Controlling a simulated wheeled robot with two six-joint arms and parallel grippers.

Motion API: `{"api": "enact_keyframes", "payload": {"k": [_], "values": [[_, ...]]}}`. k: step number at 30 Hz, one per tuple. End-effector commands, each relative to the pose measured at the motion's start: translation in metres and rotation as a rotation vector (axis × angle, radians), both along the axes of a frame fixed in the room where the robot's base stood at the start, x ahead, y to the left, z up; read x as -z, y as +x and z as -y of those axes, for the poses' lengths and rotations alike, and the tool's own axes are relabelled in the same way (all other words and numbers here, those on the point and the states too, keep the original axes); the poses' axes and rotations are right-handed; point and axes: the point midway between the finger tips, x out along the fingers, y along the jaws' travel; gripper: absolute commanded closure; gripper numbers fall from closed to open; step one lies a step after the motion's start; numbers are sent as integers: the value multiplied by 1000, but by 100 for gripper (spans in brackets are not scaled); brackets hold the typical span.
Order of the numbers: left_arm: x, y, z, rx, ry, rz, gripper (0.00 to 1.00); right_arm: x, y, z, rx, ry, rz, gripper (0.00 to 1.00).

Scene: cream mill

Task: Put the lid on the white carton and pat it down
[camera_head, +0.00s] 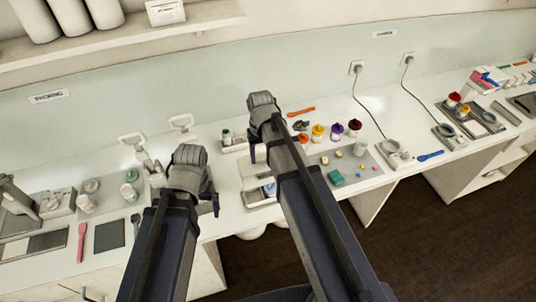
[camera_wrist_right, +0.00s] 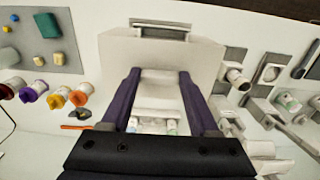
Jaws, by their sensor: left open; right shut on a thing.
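My right gripper (camera_wrist_right: 160,78) is shut on a white piece (camera_wrist_right: 161,92), which looks like the lid, between its two purple fingers. In the right wrist view a broad white box shape, which looks like the white carton (camera_wrist_right: 115,55), lies right beyond the fingertips; I cannot tell where lid and carton meet. In the head view my right gripper (camera_head: 260,152) is over the white carton (camera_head: 254,180), and the arm hides part of it. My left gripper (camera_head: 212,205) is open and empty, to the left of the carton and apart from it.
Right of the carton stand several jars with coloured lids (camera_head: 318,132) and a grey mat (camera_head: 350,168) with small blocks. An orange spatula (camera_head: 301,112) lies behind. On the left are a pink spatula (camera_head: 81,242) and a dark mat (camera_head: 109,235). The counter's front edge is close to the carton.

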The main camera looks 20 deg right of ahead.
Motion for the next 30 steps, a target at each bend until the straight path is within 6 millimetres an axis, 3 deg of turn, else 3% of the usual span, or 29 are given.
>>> {"api": "enact_keyframes", "payload": {"k": [8, 24, 30], "values": [[6, 0, 0, -1, 0, 0, 1, 6, 0, 0, 1, 0, 0, 100], [47, 1, 0, -4, -1, 2, 1, 47, 0, 1, 1, 0, 0, 100], [51, 1, 0, -5, -1, 3, 1, 51, 0, 1, 1, 0, 0, 100]]}}
